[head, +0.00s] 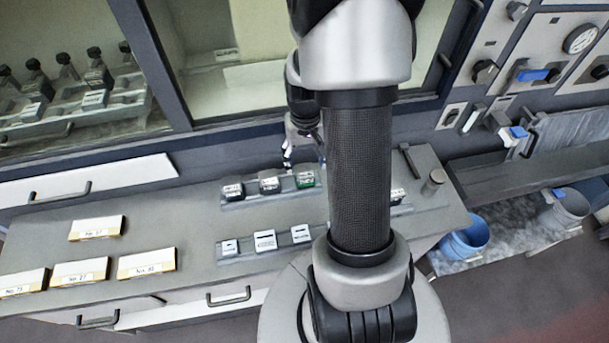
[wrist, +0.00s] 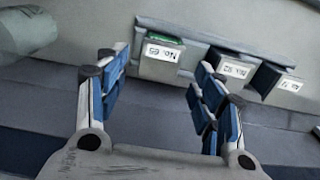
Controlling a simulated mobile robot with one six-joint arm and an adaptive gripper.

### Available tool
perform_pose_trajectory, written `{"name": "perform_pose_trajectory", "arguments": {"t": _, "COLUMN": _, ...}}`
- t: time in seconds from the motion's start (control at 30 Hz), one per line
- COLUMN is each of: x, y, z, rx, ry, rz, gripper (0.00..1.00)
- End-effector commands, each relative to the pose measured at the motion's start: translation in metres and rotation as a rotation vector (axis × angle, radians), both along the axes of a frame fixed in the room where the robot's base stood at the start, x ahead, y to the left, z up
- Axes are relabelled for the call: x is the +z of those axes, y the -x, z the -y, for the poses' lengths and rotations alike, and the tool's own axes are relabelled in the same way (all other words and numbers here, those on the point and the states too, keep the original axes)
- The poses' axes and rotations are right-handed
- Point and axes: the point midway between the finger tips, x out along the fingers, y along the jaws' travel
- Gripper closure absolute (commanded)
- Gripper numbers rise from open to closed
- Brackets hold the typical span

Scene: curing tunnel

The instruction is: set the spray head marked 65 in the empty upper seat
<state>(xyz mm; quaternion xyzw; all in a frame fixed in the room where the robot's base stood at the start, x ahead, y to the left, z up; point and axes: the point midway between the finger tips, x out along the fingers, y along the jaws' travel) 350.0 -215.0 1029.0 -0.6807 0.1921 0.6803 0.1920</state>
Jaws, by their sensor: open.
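The piece labelled No. 65 (wrist: 161,68) has a green top and a white label. It sits at one end of a grey holder (wrist: 210,40) in a row of three. In the head view, the green-topped piece (head: 304,180) is at the right end of the visible part of the rear row. My gripper (wrist: 158,62) is open and empty, its blue-padded fingertips on either side of that piece in the picture, with gaps. My gripper (head: 303,150) is small and partly hidden in the head view. I cannot make out the empty upper seat.
Nameplates, including No. 27 (head: 80,272), lie at the bench's left. A front holder (head: 281,246) carries three labelled pieces. My arm hides the bench's middle.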

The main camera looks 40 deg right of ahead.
Motion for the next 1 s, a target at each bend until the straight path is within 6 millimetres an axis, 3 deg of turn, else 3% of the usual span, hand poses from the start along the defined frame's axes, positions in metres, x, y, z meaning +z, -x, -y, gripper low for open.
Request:
{"name": "perform_pose_trajectory", "arguments": {"t": 0.1, "x": -0.024, "y": 0.0, "z": 0.0, "rx": 0.0, "ry": -0.001, "rz": -0.002, "gripper": 0.38}}
{"name": "perform_pose_trajectory", "arguments": {"t": 0.3, "x": -0.042, "y": 0.0, "z": 0.0, "rx": 0.0, "ry": -0.001, "rz": -0.001, "gripper": 0.38}}
{"name": "perform_pose_trajectory", "arguments": {"t": 0.63, "x": -0.043, "y": 0.0, "z": 0.0, "rx": 0.0, "ry": 0.0, "rz": 0.0, "gripper": 0.38}}
{"name": "perform_pose_trajectory", "arguments": {"t": 1.0, "x": -0.043, "y": 0.0, "z": 0.0, "rx": 0.0, "ry": 0.0, "rz": 0.0, "gripper": 0.5}}
